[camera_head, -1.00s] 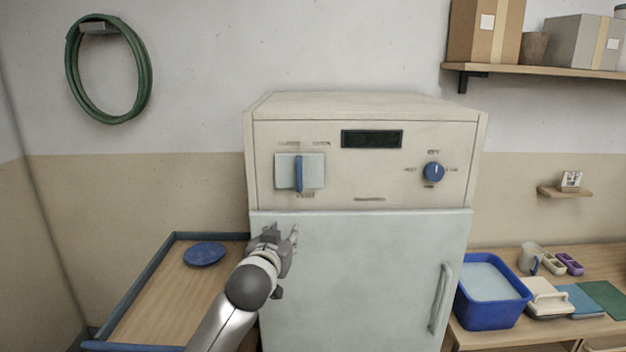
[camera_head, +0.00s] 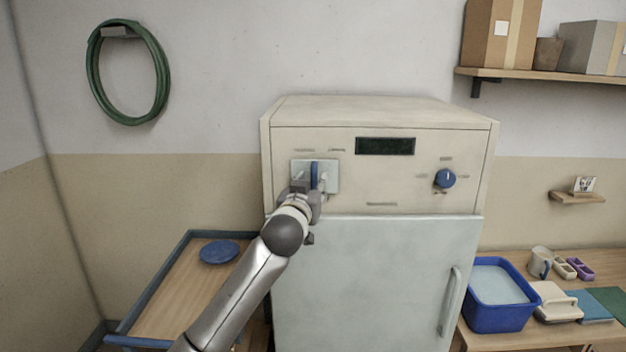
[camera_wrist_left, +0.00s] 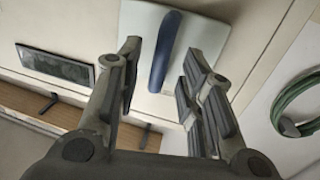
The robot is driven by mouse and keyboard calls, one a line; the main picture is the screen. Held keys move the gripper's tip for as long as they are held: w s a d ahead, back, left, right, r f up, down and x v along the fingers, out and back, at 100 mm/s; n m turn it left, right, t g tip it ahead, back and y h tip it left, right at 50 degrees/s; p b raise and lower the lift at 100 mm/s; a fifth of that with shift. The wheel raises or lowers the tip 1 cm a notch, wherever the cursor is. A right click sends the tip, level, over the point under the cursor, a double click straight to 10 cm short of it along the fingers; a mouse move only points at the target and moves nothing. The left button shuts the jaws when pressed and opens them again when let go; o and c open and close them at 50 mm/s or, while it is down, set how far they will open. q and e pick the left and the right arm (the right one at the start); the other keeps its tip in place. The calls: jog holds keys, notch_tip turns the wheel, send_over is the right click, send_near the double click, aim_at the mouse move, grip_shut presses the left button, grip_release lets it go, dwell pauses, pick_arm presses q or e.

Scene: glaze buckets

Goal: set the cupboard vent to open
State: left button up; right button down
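The cupboard (camera_head: 375,285) is a cream and pale green cabinet with a control panel across its top. At the panel's left is the vent control: a pale square plate (camera_head: 331,178) with an upright blue lever (camera_head: 314,171) near its middle. Small labels above the plate are too blurred to read. My left gripper (camera_head: 311,188) is in front of the plate and hides its lower part. In the left wrist view its fingers (camera_wrist_left: 160,70) are apart, one on each side of the blue lever (camera_wrist_left: 166,48), with gaps visible. My right gripper is out of view.
A blue knob (camera_head: 445,178) and a dark display (camera_head: 385,146) share the panel. A blue-rimmed side table (camera_head: 165,300) with a blue dish (camera_head: 219,252) stands at left. A blue tub (camera_head: 497,315) stands on the right bench. Above, a shelf (camera_head: 540,74) holds boxes.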

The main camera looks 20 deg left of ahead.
pick_arm(q)
jog(key=shift+w+a, duration=0.1)
jog(key=shift+w, duration=0.75)
jog(key=shift+c, duration=0.3)
grip_shut()
